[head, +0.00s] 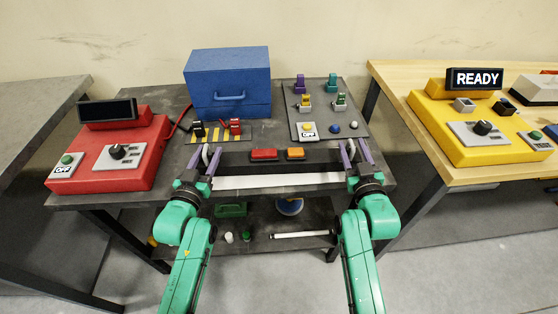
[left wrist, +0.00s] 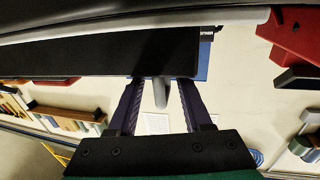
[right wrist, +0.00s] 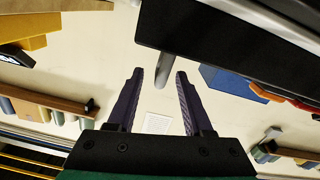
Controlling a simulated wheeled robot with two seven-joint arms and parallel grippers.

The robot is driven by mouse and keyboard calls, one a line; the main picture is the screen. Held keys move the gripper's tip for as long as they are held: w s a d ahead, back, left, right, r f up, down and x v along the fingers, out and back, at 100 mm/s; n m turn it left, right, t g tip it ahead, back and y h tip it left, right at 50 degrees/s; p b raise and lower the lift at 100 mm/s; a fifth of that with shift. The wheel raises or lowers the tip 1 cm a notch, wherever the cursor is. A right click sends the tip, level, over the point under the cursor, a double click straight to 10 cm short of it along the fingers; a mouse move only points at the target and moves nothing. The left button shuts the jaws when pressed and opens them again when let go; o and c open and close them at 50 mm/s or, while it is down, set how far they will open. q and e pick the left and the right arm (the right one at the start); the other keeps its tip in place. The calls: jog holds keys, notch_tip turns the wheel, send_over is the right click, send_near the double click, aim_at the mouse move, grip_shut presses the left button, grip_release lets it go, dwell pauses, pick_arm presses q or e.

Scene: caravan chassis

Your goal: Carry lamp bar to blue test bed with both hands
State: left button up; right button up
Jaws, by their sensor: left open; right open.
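The lamp bar (head: 278,181) lies across the front of the dark workbench, a long bar with a pale front strip, a red lamp (head: 264,155) and an orange lamp (head: 295,154). A grey handle stands at each end. My left gripper (head: 206,151) is open at the left handle, which shows between its fingers in the left wrist view (left wrist: 160,93). My right gripper (head: 355,150) is open at the right end; a grey handle (right wrist: 163,70) shows between its fingers in the right wrist view. I cannot tell whether the fingers touch the handles. No blue test bed is identifiable.
A blue toolbox (head: 228,82) stands behind on the bench. A red OFF console (head: 110,160) is at left, and a panel of switches (head: 328,122) at back right. A yellow READY console (head: 475,135) sits on the wooden table at right. A lower shelf holds small items.

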pick_arm(q)
jog(key=shift+w+d, duration=0.15)
jog(key=shift+w, duration=0.6)
pick_arm(e)
jog(key=shift+w, duration=0.8)
pick_arm(q)
jog(key=shift+s, duration=0.1)
pick_arm(e)
jog(key=shift+s, duration=0.1)
pick_arm(q)
grip_shut()
pick_arm(e)
grip_shut()
pick_arm(q)
jog(key=shift+d, duration=0.2)
pick_arm(e)
jog(key=shift+a+f, duration=0.1)
jog(key=shift+a, duration=0.1)
